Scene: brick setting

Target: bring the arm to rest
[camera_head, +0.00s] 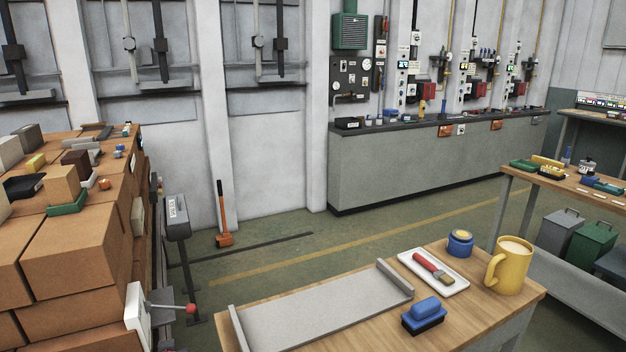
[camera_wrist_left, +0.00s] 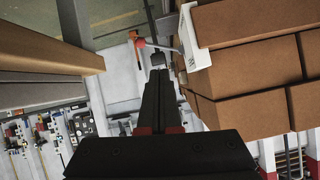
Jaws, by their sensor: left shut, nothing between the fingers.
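My left gripper (camera_wrist_left: 158,75) shows in the left wrist view. Its dark fingers are together with nothing between them, and it is in free air. The view is tilted, with a stack of brown bricks (camera_wrist_left: 245,65) to its right and a wooden edge (camera_wrist_left: 45,50) at the upper left. Neither of my arms shows in the head view. My right gripper is in neither view.
In the head view a brick stack (camera_head: 80,255) stands at left, beside a lever with a red knob (camera_head: 191,308). A wooden table (camera_head: 475,315) in front holds a grey tray (camera_head: 320,308), a blue-handled brush (camera_head: 424,312), a white dish (camera_head: 412,262), a blue jar (camera_head: 460,243) and a yellow mug (camera_head: 512,270).

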